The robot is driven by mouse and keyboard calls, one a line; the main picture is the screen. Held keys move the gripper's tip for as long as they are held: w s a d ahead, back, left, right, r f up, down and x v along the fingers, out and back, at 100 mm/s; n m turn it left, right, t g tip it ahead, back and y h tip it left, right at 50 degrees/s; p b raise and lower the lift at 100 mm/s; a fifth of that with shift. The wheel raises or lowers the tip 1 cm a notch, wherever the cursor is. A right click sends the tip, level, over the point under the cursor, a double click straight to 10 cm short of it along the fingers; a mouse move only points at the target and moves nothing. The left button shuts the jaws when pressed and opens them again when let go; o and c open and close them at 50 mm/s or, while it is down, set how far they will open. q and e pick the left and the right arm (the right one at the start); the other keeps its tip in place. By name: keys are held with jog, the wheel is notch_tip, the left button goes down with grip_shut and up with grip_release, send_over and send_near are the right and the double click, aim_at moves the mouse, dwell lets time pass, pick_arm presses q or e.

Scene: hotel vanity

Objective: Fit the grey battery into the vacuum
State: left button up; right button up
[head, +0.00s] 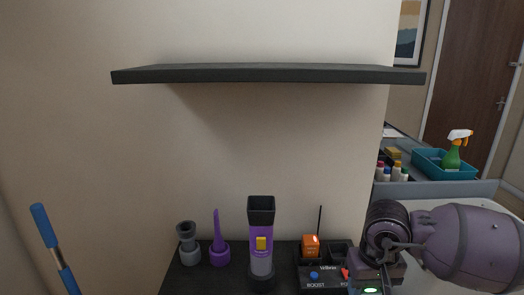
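A purple and grey upright device with a dark square open top, apparently the vacuum (261,232), stands on the dark surface at the bottom middle. A yellow part (261,243) shows on its front. I cannot make out a grey battery for certain. My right gripper (372,284) is at the bottom edge, to the right of the vacuum and apart from it, overlapping the right side of a dark labelled box. Its fingers are cut off by the frame, so its opening and any held thing are hidden. My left gripper is not in view.
The dark box (312,283), marked BOOST, holds an orange block (311,245) and has a thin upright rod behind. A grey nozzle (188,244) and a purple nozzle (219,245) stand left. A dark shelf (265,74) overhangs. A blue-handled pole (45,227) leans at far left.

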notch_tip(320, 180, up, 11)
jog(key=p, duration=0.7)
jog(key=shift+f+p, duration=0.2)
jog(key=shift+p, duration=0.2)
jog(key=shift+a+r+p, duration=0.1)
jog(key=shift+r+p, duration=0.35)
jog(key=shift+p, duration=0.2)
